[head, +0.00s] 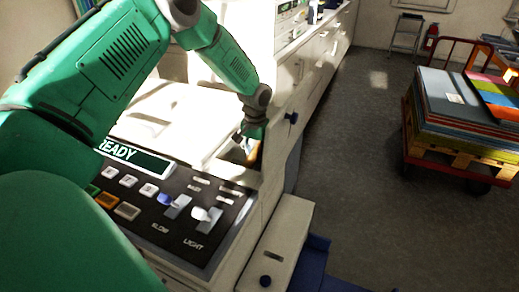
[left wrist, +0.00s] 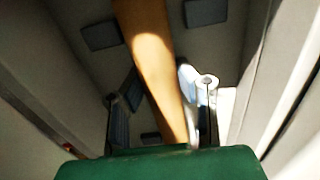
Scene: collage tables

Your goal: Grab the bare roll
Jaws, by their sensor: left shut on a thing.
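The bare roll (left wrist: 152,62) is a tan, smooth, narrow tube in the left wrist view. It runs from the top edge down between the fingers of my left gripper (left wrist: 163,98). The gripper is shut on it. In the head view my left gripper (head: 244,143) reaches down into a recess at the far right corner of the machine's panel. Only a small tan piece of the roll (head: 253,155) shows there; the rest is hidden by the gripper and the recess walls. My right gripper is in neither view.
The recess has pale walls (left wrist: 225,50) close on both sides. The control panel (head: 150,200) with buttons and a READY display lies in front of it. A cart with stacked sheets (head: 450,105) stands at the right. The grey floor (head: 360,180) between is clear.

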